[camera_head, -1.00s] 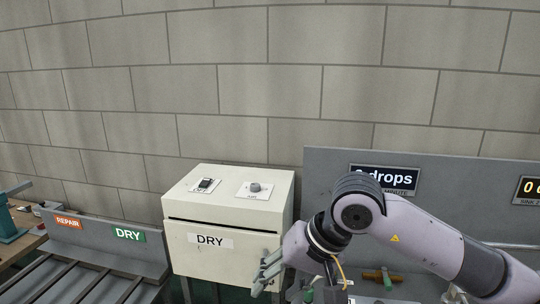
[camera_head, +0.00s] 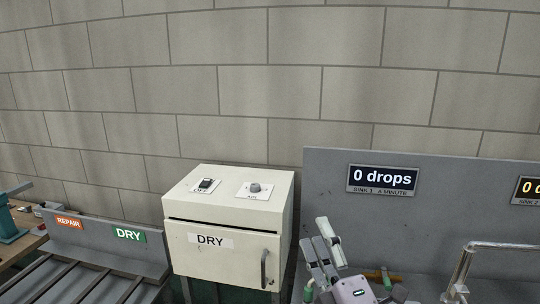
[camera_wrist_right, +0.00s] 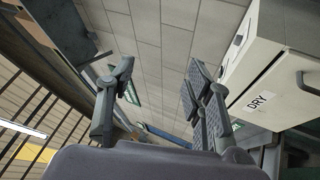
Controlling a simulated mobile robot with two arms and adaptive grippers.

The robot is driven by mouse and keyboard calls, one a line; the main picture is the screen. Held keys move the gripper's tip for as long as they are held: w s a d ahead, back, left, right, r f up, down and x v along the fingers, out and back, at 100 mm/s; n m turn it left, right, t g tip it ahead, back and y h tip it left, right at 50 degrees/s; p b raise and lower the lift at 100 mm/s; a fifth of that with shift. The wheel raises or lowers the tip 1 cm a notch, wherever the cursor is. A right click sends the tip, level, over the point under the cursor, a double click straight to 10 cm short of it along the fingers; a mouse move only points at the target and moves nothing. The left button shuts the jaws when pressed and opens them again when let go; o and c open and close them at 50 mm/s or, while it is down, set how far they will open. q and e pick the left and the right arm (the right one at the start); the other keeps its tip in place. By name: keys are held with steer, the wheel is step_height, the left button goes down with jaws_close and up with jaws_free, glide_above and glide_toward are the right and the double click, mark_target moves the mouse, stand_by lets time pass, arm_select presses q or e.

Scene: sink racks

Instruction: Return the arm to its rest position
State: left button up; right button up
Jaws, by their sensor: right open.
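My right gripper (camera_head: 326,240) is low in the head view, just right of the white DRY box, with its fingers pointing up and slightly left. In the right wrist view the gripper (camera_wrist_right: 160,78) has its two fingers spread well apart. Nothing is between them. My right forearm is mostly below the head view's bottom edge. My left gripper is not in the head view.
The white DRY box (camera_head: 225,245) has a door handle, a switch and a knob. A grey panel (camera_head: 420,215) with a "0 drops" display stands at right, with a metal faucet (camera_head: 470,262) before it. A slatted rack (camera_head: 75,285) lies at left.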

steer(key=s+d+f+m+g+h, duration=0.2)
steer(key=d+f+m+g, duration=0.15)
steer(key=f, duration=0.45)
steer(key=s+d+f+m+g+h, duration=0.3)
steer(key=f+m, duration=0.2)
steer(key=f, duration=0.2)
steer(key=s+d+f+m+g+h, duration=0.25)
steer(key=f+m, duration=0.25)
steer(key=f, duration=0.3)
steer(key=s+d+f+m+g+y, duration=0.1)
steer(key=s+f+m+g, duration=0.2)
steer(key=s+f+g, duration=0.35)
steer(key=s+d+f+m+g, duration=0.25)
steer(key=s+f, duration=0.55)
steer(key=s, duration=0.4)
step_height(320, 180, down, 36)
steer(key=s+a+g+b, duration=0.1)
steer(key=s+b, duration=0.1)
steer(key=b, duration=0.9)
steer(key=s+d+f+b, duration=0.1)
steer(key=s+f+b, duration=0.3)
steer(key=s+f, duration=0.4)
steer(key=s+d+f+g+b, duration=0.1)
steer(key=s+f+b, duration=0.4)
steer(key=f, duration=1.1)
steer(key=s+d, duration=0.1)
steer(key=s, duration=0.2)
steer(key=shift+f+n, duration=0.3)
steer(key=shift+f, duration=0.05)
